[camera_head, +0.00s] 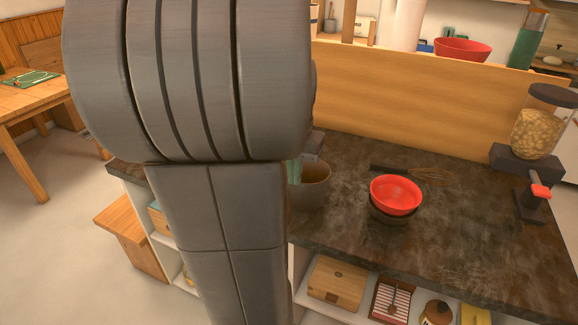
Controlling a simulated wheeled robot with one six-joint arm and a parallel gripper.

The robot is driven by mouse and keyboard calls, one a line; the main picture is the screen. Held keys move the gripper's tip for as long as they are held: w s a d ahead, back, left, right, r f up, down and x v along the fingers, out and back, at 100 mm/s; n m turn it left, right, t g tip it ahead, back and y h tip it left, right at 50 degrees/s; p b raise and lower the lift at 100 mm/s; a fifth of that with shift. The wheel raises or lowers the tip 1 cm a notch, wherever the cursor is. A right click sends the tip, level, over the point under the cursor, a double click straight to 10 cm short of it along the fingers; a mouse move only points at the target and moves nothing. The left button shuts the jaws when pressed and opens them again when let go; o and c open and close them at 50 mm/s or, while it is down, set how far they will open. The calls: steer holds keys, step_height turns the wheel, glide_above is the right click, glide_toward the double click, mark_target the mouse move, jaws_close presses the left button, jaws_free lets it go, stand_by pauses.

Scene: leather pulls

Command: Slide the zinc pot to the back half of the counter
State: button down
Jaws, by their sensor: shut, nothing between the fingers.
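The zinc pot (311,190) is a grey, open-topped pot with a brownish inside. It stands on the dark stone counter (345,242), just right of my arm, and my arm hides its left part. My gripper (296,170) is partly visible at the pot's rim, mostly hidden behind my arm. Its fingers are shut with nothing between them. I cannot tell whether they touch the pot.
A red bowl (396,194) sits in a dark bowl (392,217) right of the pot. A whisk (425,175) lies behind them. A dispenser (537,130) stands at the right. A wooden panel (420,95) closes the counter's back. The counter between pot and panel looks clear.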

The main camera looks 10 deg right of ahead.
mark_target(308, 186)
steer(key=f, duration=0.2)
steer(key=w+d+f, duration=0.1)
steer(key=f, duration=0.2)
steer(key=w+f, duration=0.1)
steer(key=f, duration=0.2)
steer(key=shift+w+d+f, duration=0.1)
steer(key=shift+w+d, duration=0.1)
steer(key=shift+d, duration=0.05)
steer(key=shift+w+d+p, duration=0.3)
steer(key=shift+w+d, duration=0.05)
steer(key=shift+w, duration=0.2)
